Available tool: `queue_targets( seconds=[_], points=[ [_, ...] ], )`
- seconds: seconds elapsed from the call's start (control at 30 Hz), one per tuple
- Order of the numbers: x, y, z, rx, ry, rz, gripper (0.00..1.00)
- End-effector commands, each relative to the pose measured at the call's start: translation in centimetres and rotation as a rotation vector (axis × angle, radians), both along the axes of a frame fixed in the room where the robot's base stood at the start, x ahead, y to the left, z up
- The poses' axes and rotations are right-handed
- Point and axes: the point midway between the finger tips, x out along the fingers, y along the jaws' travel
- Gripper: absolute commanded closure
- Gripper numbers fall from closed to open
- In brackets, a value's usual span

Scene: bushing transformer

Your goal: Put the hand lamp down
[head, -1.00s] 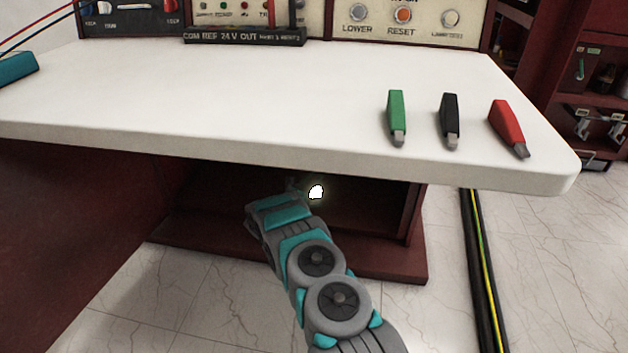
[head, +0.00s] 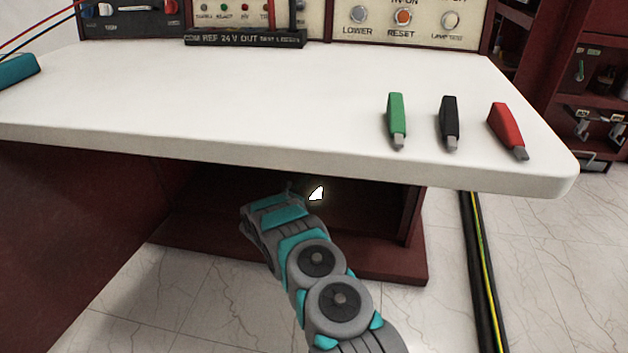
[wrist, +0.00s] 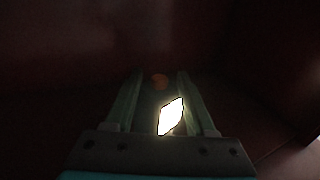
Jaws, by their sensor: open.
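The hand lamp shows as a bright glowing shape (wrist: 171,117) between the two fingers of my gripper (wrist: 158,90) in the wrist view. An orange spot, dim and unclear, lies just beyond it. The fingers stand apart. I cannot tell whether either one touches the lamp. In the head view the lamp's bright face (head: 316,193) shows under the table's front edge, just right of my gripper's end. The rest of the lamp is lost in the dark, and my wrist hides most of the gripper there.
The white tabletop (head: 250,100) overhangs my arm. Green (head: 397,115), black (head: 449,118) and red (head: 505,125) clips lie at its right. A dark red panel (head: 70,240) stands at left, and a cabinet base (head: 390,262) is below. A cable strip (head: 483,270) runs along the floor.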

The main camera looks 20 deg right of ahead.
Motion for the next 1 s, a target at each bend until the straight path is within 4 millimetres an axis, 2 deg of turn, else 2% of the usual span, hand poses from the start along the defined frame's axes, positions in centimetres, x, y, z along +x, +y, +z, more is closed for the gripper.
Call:
queue_targets(
  seconds=[0.3,0.5,1.0],
  points=[
    [-3.5,5.6,0.3,-0.002,0.001,0.004,0.45],
    [-5.0,7.8,0.3,-0.002,-0.002,0.003,0.45],
    [-5.6,8.4,0.1,-0.002,-0.002,0.000,0.45]
  ],
)
